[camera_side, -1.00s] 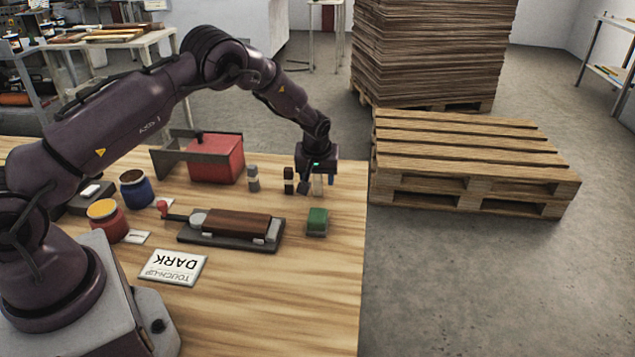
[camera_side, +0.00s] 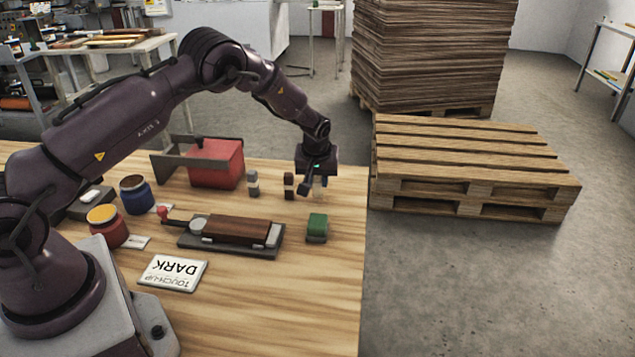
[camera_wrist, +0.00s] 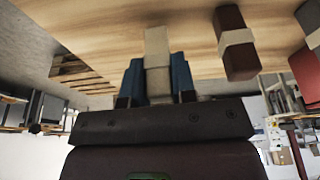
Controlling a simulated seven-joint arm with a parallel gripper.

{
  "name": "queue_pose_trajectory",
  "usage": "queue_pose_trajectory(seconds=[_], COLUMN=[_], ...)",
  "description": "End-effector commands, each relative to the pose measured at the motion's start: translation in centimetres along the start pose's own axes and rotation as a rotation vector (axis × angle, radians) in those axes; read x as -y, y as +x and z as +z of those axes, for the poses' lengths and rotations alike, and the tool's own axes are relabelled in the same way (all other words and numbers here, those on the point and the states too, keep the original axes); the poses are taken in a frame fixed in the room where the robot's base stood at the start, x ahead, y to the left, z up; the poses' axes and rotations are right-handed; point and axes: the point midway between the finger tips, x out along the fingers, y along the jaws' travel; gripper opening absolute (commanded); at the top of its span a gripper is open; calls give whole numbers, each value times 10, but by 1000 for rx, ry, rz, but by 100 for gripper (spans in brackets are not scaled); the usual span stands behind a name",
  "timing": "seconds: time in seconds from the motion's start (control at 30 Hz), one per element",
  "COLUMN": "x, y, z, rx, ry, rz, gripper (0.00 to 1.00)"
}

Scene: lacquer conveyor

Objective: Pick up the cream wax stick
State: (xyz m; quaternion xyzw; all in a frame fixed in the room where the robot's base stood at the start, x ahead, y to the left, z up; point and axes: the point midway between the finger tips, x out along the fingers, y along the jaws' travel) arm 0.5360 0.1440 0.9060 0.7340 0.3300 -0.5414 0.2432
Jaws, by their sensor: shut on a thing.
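The cream wax stick (camera_wrist: 157,48) stands upright between my blue fingertips in the wrist view, with its lower part on the wood tabletop side. My gripper (camera_wrist: 157,80) is shut on it, one finger on each side. In the side view my gripper (camera_side: 317,186) is low over the far right of the table, and the cream stick is mostly hidden by the fingers there. I cannot tell whether the stick's base touches the table.
A brown stick (camera_side: 289,186) with a pale band stands close to the left of my gripper, and a grey stick (camera_side: 252,184) farther left. A green block (camera_side: 317,228) lies in front. A red box (camera_side: 215,164) stands at back left. The table's right edge is near.

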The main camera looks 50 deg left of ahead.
Motion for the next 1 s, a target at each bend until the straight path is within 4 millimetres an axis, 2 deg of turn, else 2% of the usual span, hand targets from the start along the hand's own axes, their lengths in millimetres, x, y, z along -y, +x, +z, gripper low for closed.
queue_pose_trajectory(seconds=[0.1, 0.17, 0.4, 0.73, 0.87, 1.0], x=[0, 4, 29, 65, 72, 70], y=[-21, -32, -94, -134, -143, -148], z=[-7, -2, 19, 63, 72, 83], rx=[-3, -2, -2, 0, -1, 0], ry=[-1, -1, -1, 1, 1, 24], rz=[3, 2, 4, 1, 2, 8], gripper=[1, 1, 1, 1, 1, 1])
